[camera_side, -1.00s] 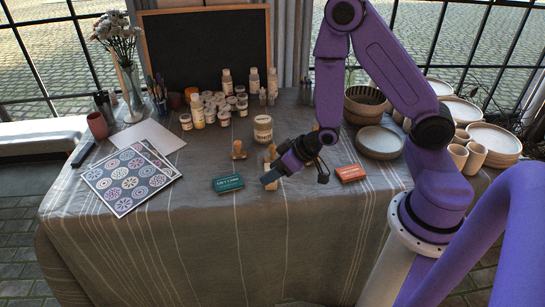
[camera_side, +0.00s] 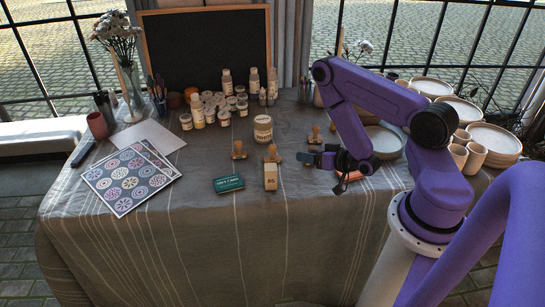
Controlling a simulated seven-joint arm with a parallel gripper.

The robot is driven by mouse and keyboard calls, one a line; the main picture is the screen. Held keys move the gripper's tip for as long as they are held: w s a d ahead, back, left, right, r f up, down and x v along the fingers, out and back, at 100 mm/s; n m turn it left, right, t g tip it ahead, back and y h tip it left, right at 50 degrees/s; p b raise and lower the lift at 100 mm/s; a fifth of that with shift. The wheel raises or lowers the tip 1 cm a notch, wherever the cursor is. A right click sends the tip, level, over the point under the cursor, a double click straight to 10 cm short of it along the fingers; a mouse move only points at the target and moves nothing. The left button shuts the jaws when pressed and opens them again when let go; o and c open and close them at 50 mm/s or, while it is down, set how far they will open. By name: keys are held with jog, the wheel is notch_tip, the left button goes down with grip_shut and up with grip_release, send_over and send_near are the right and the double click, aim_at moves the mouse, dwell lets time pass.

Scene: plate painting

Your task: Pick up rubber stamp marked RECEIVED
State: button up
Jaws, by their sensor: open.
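Three wooden-handled stamps stand on the cloth: a left stamp (camera_side: 239,150), a middle stamp (camera_side: 272,154) and a right stamp (camera_side: 315,135). Any marking on them is too small to read, so I cannot tell which says RECEIVED. My gripper (camera_side: 308,158) is open and empty, pointing left, just in front of the right stamp and to the right of the middle one. It seems to hang low over the cloth; its exact height is unclear.
A pale upright block (camera_side: 270,177), a green box (camera_side: 229,184) and a partly hidden red box (camera_side: 352,176) lie in front. A labelled jar (camera_side: 263,129) stands behind. Plates (camera_side: 380,140) and cups (camera_side: 475,155) are at right. The front cloth is clear.

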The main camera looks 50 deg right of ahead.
aim_at(276, 149)
jog(key=x, duration=1.1)
jog(key=shift+w, duration=0.2)
jog(key=shift+r+x, duration=0.2)
jog(key=shift+x, duration=2.5)
jog(key=shift+a, duration=0.2)
jog(key=c, duration=1.1)
